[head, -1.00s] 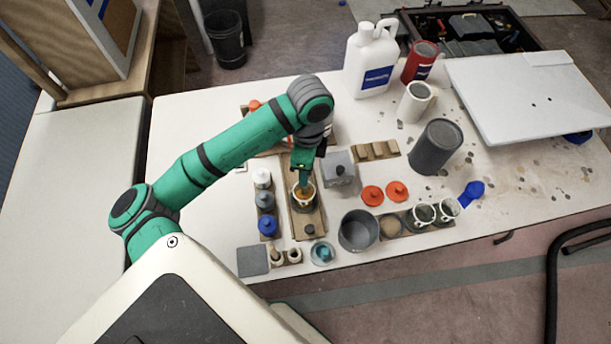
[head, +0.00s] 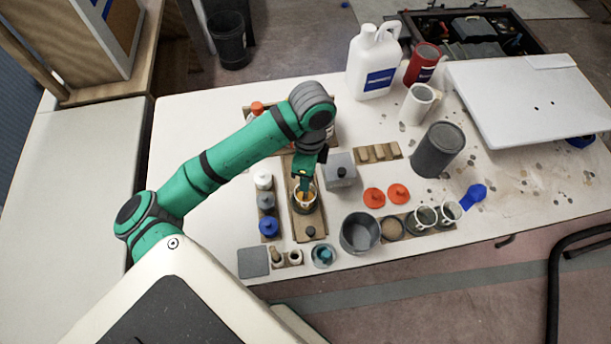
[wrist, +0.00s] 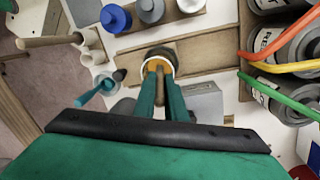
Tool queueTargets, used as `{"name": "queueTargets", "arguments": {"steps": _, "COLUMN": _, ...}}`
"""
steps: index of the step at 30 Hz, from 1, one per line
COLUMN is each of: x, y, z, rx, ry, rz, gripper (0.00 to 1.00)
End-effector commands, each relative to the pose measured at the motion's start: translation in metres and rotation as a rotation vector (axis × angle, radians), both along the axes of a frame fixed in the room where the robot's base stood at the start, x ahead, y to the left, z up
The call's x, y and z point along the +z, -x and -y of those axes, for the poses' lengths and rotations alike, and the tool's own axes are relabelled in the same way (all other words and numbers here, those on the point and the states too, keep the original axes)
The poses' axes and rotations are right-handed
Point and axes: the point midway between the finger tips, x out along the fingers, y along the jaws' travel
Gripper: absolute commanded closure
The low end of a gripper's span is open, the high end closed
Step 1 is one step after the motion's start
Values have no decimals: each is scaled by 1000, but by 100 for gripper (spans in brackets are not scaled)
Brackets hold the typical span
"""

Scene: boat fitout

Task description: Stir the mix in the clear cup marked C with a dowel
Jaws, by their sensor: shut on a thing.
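My gripper (wrist: 161,84) is shut on a wooden dowel (wrist: 160,80), whose lower end points down into a cup (wrist: 148,54). In the head view my gripper (head: 305,180) is right over this cup (head: 304,206), which stands on a long wooden board (head: 318,222). An orange-brown mix (wrist: 160,60) shows inside the cup around the dowel. The fingers partly hide the cup and the dowel's lower end, so its depth cannot be told. No letter C can be read on the cup.
White, grey and blue capped bottles (head: 266,205) stand left of the board. A grey box (head: 340,171) is close on its right. A grey pot (head: 359,232) and handled cups (head: 425,217) stand further right. Another dowel (wrist: 48,41) stands in a small holder (wrist: 90,45).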

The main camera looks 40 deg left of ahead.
Motion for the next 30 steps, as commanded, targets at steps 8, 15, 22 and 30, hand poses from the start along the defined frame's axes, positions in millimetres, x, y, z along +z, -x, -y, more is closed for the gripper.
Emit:
{"name": "queueTargets", "arguments": {"steps": 8, "x": 5, "y": 1, "z": -3, "rx": 6, "ry": -1, "rz": 1, "gripper": 100}}
{"name": "queueTargets", "arguments": {"steps": 15, "x": 22, "y": 0, "z": -5, "rx": 9, "ry": -1, "rz": 1, "gripper": 100}}
{"name": "queueTargets", "arguments": {"steps": 22, "x": 37, "y": -3, "z": -5, "rx": 7, "ry": -2, "rz": 0, "gripper": 100}}
{"name": "queueTargets", "arguments": {"steps": 30, "x": 56, "y": -5, "z": -5, "rx": 5, "ry": -1, "rz": 1, "gripper": 100}}
